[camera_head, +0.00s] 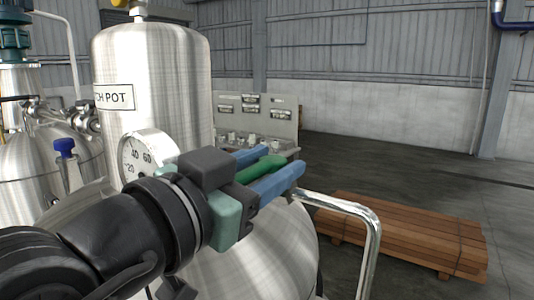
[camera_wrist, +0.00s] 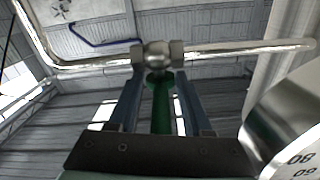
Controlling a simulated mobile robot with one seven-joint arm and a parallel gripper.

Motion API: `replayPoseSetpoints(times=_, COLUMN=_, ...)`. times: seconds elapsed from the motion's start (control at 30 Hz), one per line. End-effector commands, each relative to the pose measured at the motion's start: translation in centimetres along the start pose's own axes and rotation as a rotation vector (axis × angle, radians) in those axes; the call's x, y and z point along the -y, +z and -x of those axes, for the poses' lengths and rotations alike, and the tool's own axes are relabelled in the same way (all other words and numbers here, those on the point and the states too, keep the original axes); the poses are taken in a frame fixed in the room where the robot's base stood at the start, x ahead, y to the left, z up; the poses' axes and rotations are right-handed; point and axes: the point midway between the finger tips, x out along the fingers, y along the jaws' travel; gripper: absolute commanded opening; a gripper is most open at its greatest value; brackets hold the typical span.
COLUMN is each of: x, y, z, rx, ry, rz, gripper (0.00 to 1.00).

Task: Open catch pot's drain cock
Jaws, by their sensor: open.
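The catch pot (camera_head: 150,75) is a tall brushed-steel vessel at the left of the head view, its label partly cut to "CH POT". My gripper (camera_head: 281,166) reaches out in front of it with blue fingers apart. A green handle (camera_head: 262,167) shows between the fingers. In the wrist view my gripper (camera_wrist: 158,82) has one finger on each side of the green handle (camera_wrist: 162,110), with visible gaps. The handle meets a steel cock body (camera_wrist: 157,54) on a pipe, just beyond the fingertips. The head view does not clearly show the cock body.
A dial gauge (camera_head: 147,158) is close beside my wrist; it also shows in the wrist view (camera_wrist: 296,150). A bent steel pipe (camera_head: 372,235) stands to the right. A blue-topped fitting (camera_head: 65,150) is at left. Timber (camera_head: 410,235) lies on otherwise open floor.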

Motion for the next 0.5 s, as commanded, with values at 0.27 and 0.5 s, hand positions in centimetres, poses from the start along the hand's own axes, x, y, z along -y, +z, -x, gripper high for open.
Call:
replayPoseSetpoints(times=0.27, x=-0.01, y=0.05, z=-0.03, rx=0.000, ry=0.000, rz=0.001, gripper=0.41)
replayPoseSetpoints(times=0.5, x=-0.01, y=0.04, z=-0.02, rx=0.000, ry=0.000, rz=0.001, gripper=0.00)
